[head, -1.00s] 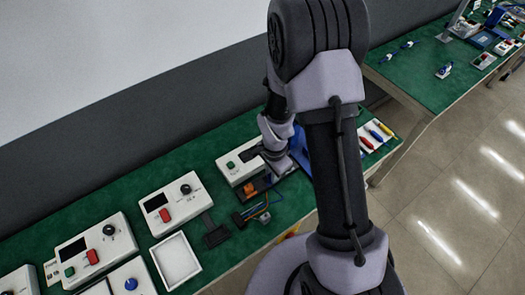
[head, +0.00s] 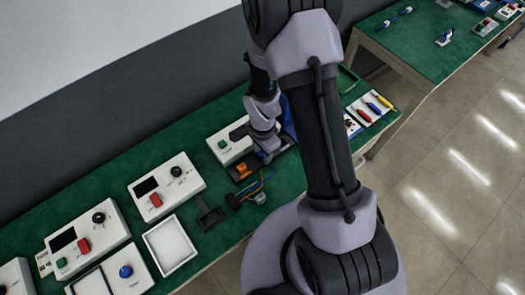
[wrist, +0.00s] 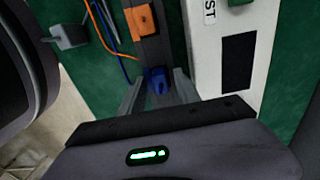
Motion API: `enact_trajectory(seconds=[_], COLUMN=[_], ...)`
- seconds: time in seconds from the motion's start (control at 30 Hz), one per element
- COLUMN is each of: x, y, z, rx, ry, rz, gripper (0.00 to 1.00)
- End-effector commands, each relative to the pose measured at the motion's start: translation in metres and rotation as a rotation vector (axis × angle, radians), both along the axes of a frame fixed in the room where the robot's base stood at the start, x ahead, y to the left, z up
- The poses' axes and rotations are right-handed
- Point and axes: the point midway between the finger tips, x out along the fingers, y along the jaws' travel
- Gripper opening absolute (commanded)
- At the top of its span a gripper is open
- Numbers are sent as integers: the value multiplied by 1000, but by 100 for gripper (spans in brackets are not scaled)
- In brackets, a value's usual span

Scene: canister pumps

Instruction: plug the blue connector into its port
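The blue connector (wrist: 156,80) shows in the wrist view at the lower end of a dark strip (wrist: 151,50), between the fingers of my gripper (wrist: 158,77). One finger is on each side, close to it; whether they press on it is unclear. A blue cable runs down from the upper left to behind the left finger. An orange connector (wrist: 140,21) sits on the same strip, further up. In the head view my gripper (head: 268,155) is low at the white unit (head: 229,143), by the orange connector (head: 243,170), and hides the blue connector. The blue port's opening cannot be made out.
A grey block (wrist: 70,37) with cables lies left of the strip in the wrist view. White panel units (head: 166,181) and a white tray (head: 170,244) stand to the left on the green bench. A tray of coloured tools (head: 371,107) lies to the right.

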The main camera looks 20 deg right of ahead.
Motion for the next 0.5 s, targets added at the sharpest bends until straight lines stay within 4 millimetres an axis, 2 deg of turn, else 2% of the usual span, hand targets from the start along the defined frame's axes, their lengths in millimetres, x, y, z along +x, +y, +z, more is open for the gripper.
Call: enact_trajectory(seconds=[0.17, 0.27, 0.37, 0.5], x=[0, 0, 1, 1], y=[0, 0, 0, 0], z=[0, 7, 29, 73], rx=[0, 0, 0, 1], ry=[0, 0, -3, -5], rz=[0, 0, 0, 0], gripper=[39, 39, 39, 39])
